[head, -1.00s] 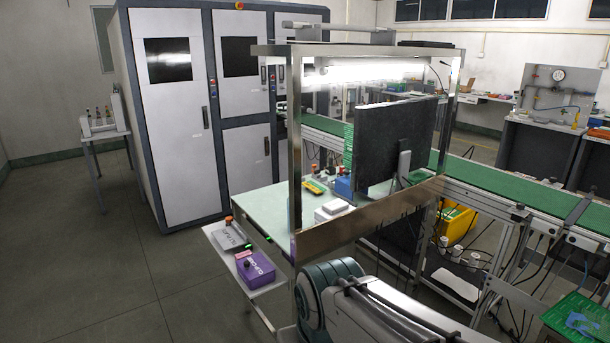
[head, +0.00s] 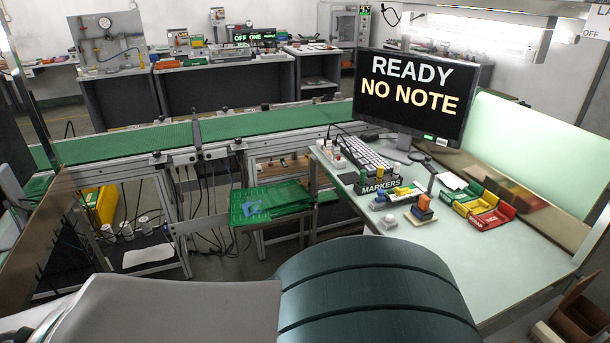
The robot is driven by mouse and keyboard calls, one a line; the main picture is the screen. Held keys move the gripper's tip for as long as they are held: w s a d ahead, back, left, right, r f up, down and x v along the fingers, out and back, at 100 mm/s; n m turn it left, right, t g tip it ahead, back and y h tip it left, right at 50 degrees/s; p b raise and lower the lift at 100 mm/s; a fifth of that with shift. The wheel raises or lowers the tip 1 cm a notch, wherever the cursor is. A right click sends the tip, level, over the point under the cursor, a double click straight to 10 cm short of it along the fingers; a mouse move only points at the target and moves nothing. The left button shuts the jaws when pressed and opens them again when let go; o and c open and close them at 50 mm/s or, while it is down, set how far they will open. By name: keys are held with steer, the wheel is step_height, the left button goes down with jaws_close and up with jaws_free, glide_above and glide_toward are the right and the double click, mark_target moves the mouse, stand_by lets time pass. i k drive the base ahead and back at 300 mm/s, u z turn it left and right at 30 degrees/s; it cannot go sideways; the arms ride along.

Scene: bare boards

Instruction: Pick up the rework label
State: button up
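My gripper is not in view; only my arm links show at the bottom of the head view. On the pale worktable (head: 470,268) at the right stands a row of small green (head: 453,194), yellow (head: 469,207) and red (head: 490,218) holders. They bear lettering too small to read surely, and I cannot tell which one, if any, holds the rework label. A small white sheet (head: 452,181) lies behind the green holder. I cannot tell whether it is a label.
A monitor (head: 415,95) reads "READY NO NOTE". A keyboard (head: 365,157), a markers holder (head: 381,187) and an orange-topped block (head: 422,209) stand on the table. A green conveyor (head: 255,127) runs behind; green trays (head: 270,200) sit before it. The table's front middle is clear.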

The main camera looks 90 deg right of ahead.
mark_target(406, 191)
steer(key=z, duration=3.25)
steer(key=i, duration=2)
steer(key=z, duration=0.9)
